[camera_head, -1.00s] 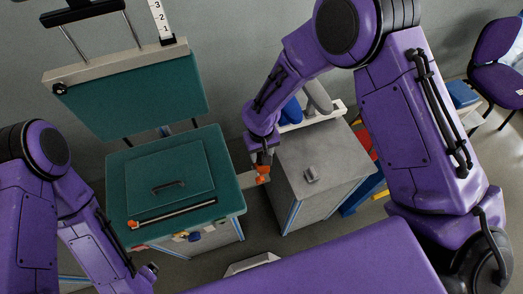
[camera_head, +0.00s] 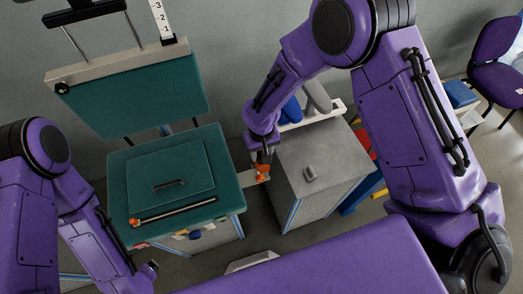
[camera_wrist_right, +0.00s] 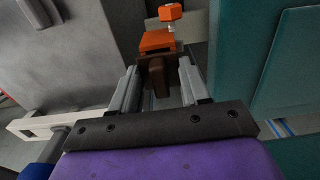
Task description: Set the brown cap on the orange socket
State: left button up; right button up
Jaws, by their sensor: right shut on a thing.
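The brown cap (camera_wrist_right: 155,76) is between the two grey fingers of my right gripper (camera_wrist_right: 159,68), which is shut on it. An orange block, the socket (camera_wrist_right: 157,41), lies just beyond the cap and looks very close to it. I cannot tell whether they touch. A smaller orange piece (camera_wrist_right: 171,12) is farther off on a pale bar. In the head view my right gripper (camera_head: 262,166) hangs between the green bench and the grey cabinet, with orange at its tips. My left gripper (camera_head: 150,268) is at the lower left, too small and dark to read.
The green bench (camera_head: 125,190) with a black handle and a rod stands left of my right gripper. The grey cabinet (camera_head: 325,150) stands close on its right. The gap between them is narrow. A purple chair (camera_head: 497,60) is at the far right.

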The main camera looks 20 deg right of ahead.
aim_at(262, 152)
jog(key=shift+p, duration=0.3)
dwell(0.6)
jog(key=shift+p, duration=0.3)
jog(key=shift+f+b, duration=0.6)
jog(key=shift+f, duration=0.3)
jog(key=o, duration=1)
jog(key=shift+o, duration=0.2)
jog(key=shift+r, duration=0.1)
notch_tip(262, 152, up, 10)
jog(key=shift+r+b, duration=0.2)
jog(key=shift+b, duration=0.45)
